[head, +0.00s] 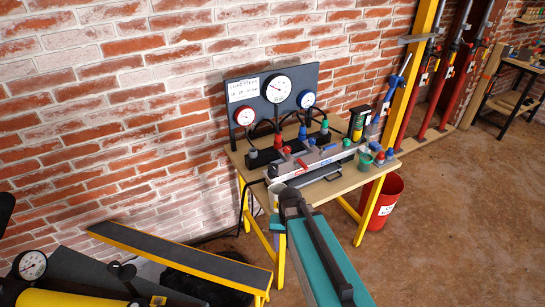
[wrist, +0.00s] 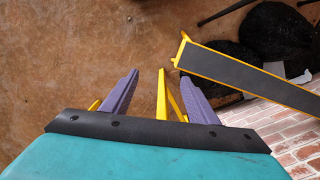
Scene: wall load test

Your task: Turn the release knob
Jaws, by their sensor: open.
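A pump unit with a long grey body (head: 312,160) lies on a small wooden table. I cannot tell which is the release knob. My gripper (wrist: 160,75) is open and empty in the wrist view, its two purple fingers apart. It points down towards the brown floor, with a yellow leg showing between the fingers. No knob shows in the wrist view. In the head view my teal arm reaches the table's front edge; its fingers are not clear there.
A panel with gauges (head: 277,86) stands at the table's back against the brick wall. A red bucket (head: 383,201) stands under its right side. A yellow-edged bench (head: 180,258) is at the lower left; it also shows in the wrist view (wrist: 250,75).

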